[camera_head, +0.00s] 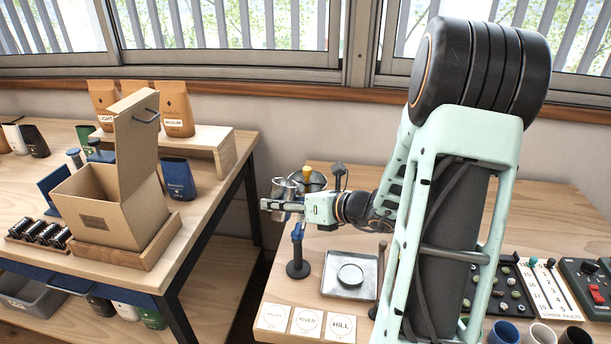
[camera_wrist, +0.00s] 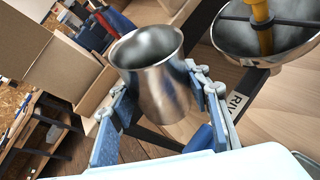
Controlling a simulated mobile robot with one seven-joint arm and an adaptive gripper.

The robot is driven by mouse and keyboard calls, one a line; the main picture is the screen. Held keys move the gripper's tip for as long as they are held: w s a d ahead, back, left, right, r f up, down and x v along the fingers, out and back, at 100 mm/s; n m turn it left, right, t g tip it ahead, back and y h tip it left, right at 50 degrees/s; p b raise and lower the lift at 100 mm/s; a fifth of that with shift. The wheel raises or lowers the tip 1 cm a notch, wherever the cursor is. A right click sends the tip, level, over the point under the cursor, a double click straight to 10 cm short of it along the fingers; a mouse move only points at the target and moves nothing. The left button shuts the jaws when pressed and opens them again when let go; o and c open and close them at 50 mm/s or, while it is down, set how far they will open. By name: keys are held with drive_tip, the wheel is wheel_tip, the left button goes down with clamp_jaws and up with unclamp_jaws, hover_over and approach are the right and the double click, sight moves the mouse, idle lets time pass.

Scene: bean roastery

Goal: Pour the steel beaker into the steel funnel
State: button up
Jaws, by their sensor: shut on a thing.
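The steel beaker (camera_wrist: 150,62) stands between the two fingers of my gripper (camera_wrist: 158,98) in the wrist view, its open mouth up and slightly tilted in the picture. Its visible interior is grey metal; I cannot make out any contents. In the head view my gripper (camera_head: 282,205) is shut on the beaker (camera_head: 282,188), high over the right table. The steel funnel (camera_wrist: 290,58) is a wide bowl just right of the beaker in the wrist view, apart from it, with a yellow rod and a dark bar across it. In the head view the funnel (camera_head: 316,185) is partly hidden behind my gripper.
A dark stand with a blue clamp (camera_head: 298,268) rises below my gripper. A square metal tray (camera_head: 345,290) with a round dish and several lettered cards (camera_head: 304,322) lie in front. A cardboard box (camera_head: 110,215) stands on the left table, across a gap.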

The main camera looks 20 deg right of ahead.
sight(285, 182)
drive_tip(key=shift+w+d+r+m+g+y+p, duration=0.4)
drive_tip(key=shift+d+r+m+y+p, duration=0.5)
drive_tip(key=shift+p, duration=1.75)
drive_tip(key=r+m+p, duration=0.1)
drive_tip(key=p, duration=0.1)
drive_tip(key=m+y+p, duration=0.1)
drive_tip(key=shift+w+a+r+m+p, duration=0.1)
drive_tip(key=shift+r+m+p, duration=0.2)
drive_tip(key=shift+r+p, duration=0.1)
drive_tip(key=shift+r+m+y+p, duration=0.7)
drive_tip(key=shift+m+p, duration=0.15)
drive_tip(key=shift+m, duration=0.25)
drive_tip(key=shift+w+d+r+m+y, duration=0.4)
drive_tip(key=shift+d+r+m, duration=0.1)
drive_tip(key=shift+d+m, duration=0.25)
drive_tip(key=shift+w+d+r+m+y+p, duration=0.1)
drive_tip(key=shift+r+m+y+p, duration=0.2)
drive_tip(key=shift+m+p, duration=0.45)
drive_tip(key=shift+w+d+r+m+y+p, duration=0.1)
drive_tip(key=shift+r+m+y+p, duration=0.15)
drive_tip(key=shift+p, duration=0.8)
drive_tip(key=shift+w+d+r+m+y+p, duration=0.1)
drive_tip(key=shift+d+r+m+y+p, duration=0.2)
drive_tip(key=shift+m+p, duration=0.3)
drive_tip(key=shift+w+d+r+m+y+p, duration=0.15)
drive_tip(key=shift+r+m+p, duration=0.2)
drive_tip(key=shift+m+p, duration=0.25)
